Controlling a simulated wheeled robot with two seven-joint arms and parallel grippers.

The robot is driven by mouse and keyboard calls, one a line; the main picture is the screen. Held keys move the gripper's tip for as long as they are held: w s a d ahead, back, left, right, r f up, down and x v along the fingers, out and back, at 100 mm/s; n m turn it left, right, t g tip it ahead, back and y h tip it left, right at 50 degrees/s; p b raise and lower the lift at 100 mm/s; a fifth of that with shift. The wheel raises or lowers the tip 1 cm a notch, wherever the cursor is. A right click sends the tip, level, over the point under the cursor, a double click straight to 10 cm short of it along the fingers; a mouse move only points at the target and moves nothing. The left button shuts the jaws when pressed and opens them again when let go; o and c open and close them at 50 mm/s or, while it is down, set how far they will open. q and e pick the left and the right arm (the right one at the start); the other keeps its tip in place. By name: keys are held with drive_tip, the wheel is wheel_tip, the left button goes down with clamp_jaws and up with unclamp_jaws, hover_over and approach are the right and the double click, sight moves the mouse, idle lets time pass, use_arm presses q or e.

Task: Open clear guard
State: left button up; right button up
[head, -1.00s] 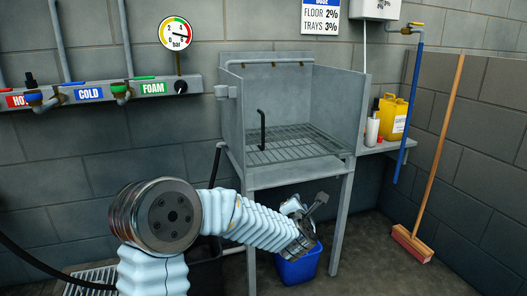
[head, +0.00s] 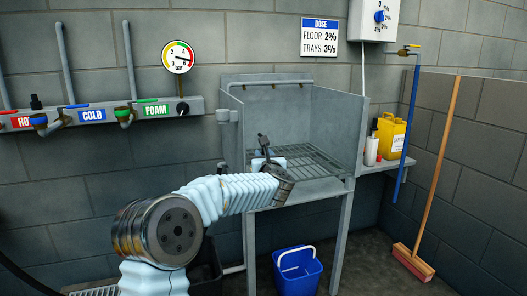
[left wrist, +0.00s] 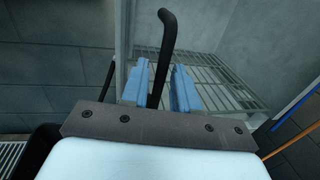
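The clear guard is hard to make out against the grey wash booth (head: 335,125). Its upright black handle (head: 262,142) stands at the booth's front, partly hidden by my left gripper (head: 266,156). In the left wrist view the bent black handle (left wrist: 167,35) rises between the two blue fingers of my left gripper (left wrist: 160,83). The fingers are apart, with a gap on each side of the handle, and are not closed on it. I cannot tell how deep the handle sits between them. My right gripper is not in view.
A metal grid (head: 318,163) lies in the booth. A blue bucket (head: 298,272) stands below it. A yellow canister (head: 390,136) is on a side shelf, with a broom (head: 438,165) at right. Hose valves and a gauge (head: 178,57) are on the left wall.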

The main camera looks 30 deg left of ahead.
use_arm(q)
drive_tip(key=shift+w+a, duration=0.4)
drive_tip(key=shift+w, duration=0.1)
clamp_jaws()
drive_tip(key=shift+d, duration=0.15)
